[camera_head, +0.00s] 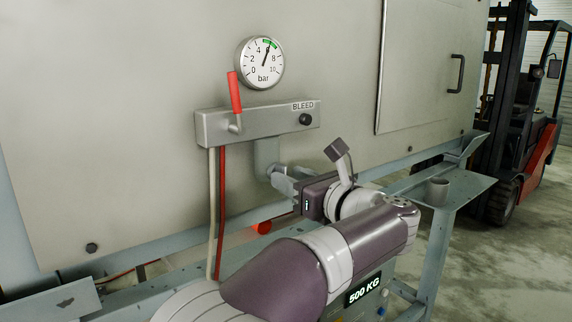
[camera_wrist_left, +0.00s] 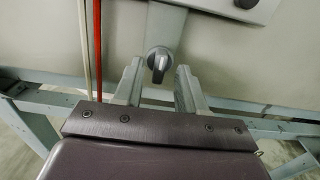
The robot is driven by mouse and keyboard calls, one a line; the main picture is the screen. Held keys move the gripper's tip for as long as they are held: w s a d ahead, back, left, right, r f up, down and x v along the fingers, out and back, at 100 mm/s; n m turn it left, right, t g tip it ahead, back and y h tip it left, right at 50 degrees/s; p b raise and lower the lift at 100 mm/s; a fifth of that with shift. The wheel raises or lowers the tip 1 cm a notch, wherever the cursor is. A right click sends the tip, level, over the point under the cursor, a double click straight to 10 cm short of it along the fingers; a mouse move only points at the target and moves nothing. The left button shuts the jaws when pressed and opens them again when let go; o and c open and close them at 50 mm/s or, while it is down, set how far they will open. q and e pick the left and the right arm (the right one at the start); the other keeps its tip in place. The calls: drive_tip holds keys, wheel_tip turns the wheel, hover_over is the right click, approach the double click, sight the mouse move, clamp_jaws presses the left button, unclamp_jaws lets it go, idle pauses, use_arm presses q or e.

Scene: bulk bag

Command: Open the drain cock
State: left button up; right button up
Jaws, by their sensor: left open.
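In the head view the pipe (camera_head: 266,152) hangs below the valve block (camera_head: 260,121), and the knob is hidden behind my fingers. My left gripper (camera_head: 276,177) is open in front of the pipe. In the left wrist view its two fingers (camera_wrist_left: 154,88) stand either side of the knob, with gaps and no visible contact. My right gripper is not in view.
A red lever (camera_head: 235,92) and a black BLEED knob (camera_head: 305,119) sit on the block, below a pressure gauge (camera_head: 260,62). Two thin pipes (camera_head: 217,210) run down at left.

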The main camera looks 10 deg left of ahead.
use_arm(q)
drive_tip(key=shift+w+a+r, duration=0.25)
drive_tip(key=shift+w+a, duration=0.1)
drive_tip(key=shift+a, duration=0.25)
drive_tip(key=shift+w+a+f, duration=0.15)
drive_tip(key=shift+w+f, duration=0.05)
drive_tip(key=shift+w, duration=0.05)
drive_tip(key=c, duration=0.7)
drive_tip(key=shift+o, duration=0.2)
